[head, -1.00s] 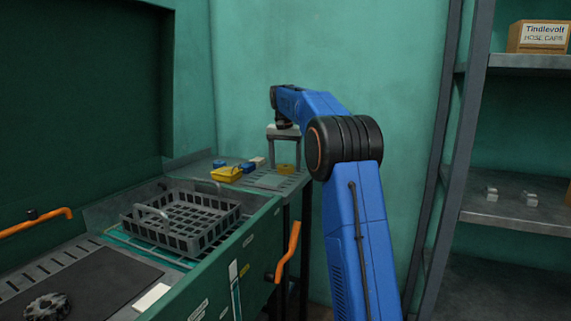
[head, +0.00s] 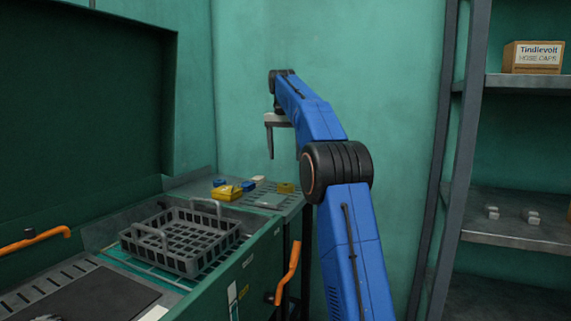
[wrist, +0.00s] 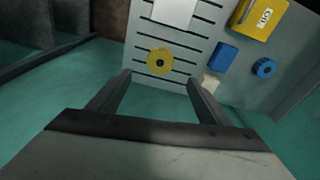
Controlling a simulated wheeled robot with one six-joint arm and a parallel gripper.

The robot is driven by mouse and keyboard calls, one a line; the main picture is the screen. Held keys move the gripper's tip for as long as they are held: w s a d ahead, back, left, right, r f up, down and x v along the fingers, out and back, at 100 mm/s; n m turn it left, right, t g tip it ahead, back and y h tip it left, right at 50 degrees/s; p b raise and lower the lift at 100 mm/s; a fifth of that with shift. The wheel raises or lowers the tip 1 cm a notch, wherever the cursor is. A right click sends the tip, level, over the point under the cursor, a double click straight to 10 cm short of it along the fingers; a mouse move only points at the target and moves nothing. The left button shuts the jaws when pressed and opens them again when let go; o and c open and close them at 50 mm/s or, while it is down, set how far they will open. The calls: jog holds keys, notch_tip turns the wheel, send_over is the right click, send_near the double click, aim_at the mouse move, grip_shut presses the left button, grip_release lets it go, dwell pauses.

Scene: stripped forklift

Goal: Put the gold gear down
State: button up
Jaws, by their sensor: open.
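The gold gear (head: 286,188) lies on the slotted grey side shelf, near its right end. In the wrist view it shows as a flat yellow disc (wrist: 159,61) with a dark centre hole, lying on the slotted surface. My gripper (head: 270,152) is raised above the shelf, apart from the gear. In the wrist view the two fingers of my gripper (wrist: 157,78) are spread wide with nothing between them, and the gear shows just beyond the tips.
A yellow box (wrist: 258,17), a blue block (wrist: 226,55), a blue ring (wrist: 264,68), a cream block (wrist: 208,83) and a pale plate (wrist: 172,12) lie near the gear. A grey basket (head: 185,240) stands on the green chest. Shelving (head: 512,235) stands at the right.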

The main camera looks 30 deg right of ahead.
jog(key=shift+s+a+r, duration=0.1)
jog(key=shift+r, duration=0.1)
jog(key=s+a+f+n+t, duration=0.1)
jog(key=s+a+f+n, duration=0.1)
jog(key=s+a, duration=0.5)
jog(key=s+a+f+n, duration=0.1)
jog(key=s+a, duration=0.1)
jog(key=s, duration=0.8)
jog(key=s+a+f+n+t, duration=0.1)
jog(key=s+a+f+n, duration=0.1)
jog(key=s+a, duration=0.5)
jog(key=s+a+f+n+t, duration=0.1)
jog(key=s+a+f+n, duration=0.1)
jog(key=s+f, duration=1)
jog(key=s+a+f+n+y, duration=0.1)
jog(key=s+a+f+n, duration=0.1)
jog(key=s+f, duration=0.9)
jog(key=s, duration=0.4)
jog(key=shift+a+f+t, duration=0.35)
jog(key=shift+f+t, duration=0.05)
jog(key=shift+s, duration=0.1)
